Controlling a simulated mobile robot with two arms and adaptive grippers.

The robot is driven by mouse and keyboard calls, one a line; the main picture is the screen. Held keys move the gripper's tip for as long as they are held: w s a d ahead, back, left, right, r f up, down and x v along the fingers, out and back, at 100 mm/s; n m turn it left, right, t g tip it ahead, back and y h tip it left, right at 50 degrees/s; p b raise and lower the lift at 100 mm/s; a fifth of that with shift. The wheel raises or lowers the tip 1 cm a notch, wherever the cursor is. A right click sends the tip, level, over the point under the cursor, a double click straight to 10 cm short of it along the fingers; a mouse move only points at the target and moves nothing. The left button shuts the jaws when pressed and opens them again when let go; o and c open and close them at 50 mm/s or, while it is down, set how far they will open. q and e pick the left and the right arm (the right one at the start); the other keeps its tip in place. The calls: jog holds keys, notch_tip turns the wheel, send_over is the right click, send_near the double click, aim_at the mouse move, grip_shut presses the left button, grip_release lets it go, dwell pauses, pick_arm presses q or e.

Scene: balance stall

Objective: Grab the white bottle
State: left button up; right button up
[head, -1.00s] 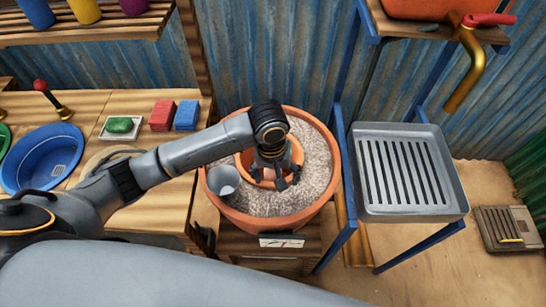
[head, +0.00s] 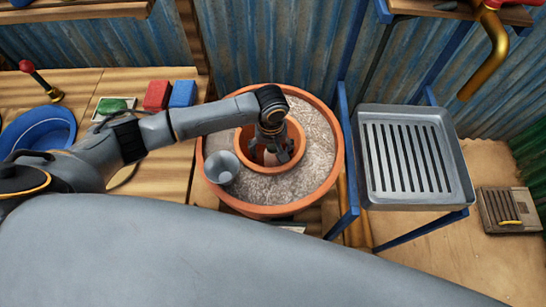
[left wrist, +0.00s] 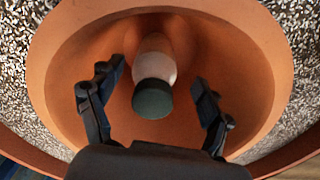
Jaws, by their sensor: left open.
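The white bottle (left wrist: 155,58) with a dark green cap (left wrist: 153,98) shows in the left wrist view, inside the inner terracotta pot (left wrist: 235,75). Its cap points toward the camera, and the lower part of its body is out of sight. My left gripper (left wrist: 155,105) is open, with one finger on each side of the bottle and visible gaps between. In the head view my left gripper (head: 277,152) points down into the inner pot (head: 310,168), and the bottle cannot be made out there. My right gripper is not in view.
The inner pot sits in a larger pot (head: 334,160) of speckled gravel, with a grey metal cup (head: 221,167) at its left. A slotted metal tray (head: 462,190) on a blue frame stands close on the right. Red (head: 157,95) and blue (head: 183,93) blocks lie on the bench.

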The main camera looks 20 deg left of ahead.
pick_arm(q)
jog(key=f, duration=0.1)
jog(key=w+f, duration=0.1)
jog(key=f, duration=0.1)
jog(key=shift+d+f, duration=0.15)
jog(key=shift+f, duration=0.45)
jog(key=c, duration=1.4)
jog(key=shift+c, duration=0.6)
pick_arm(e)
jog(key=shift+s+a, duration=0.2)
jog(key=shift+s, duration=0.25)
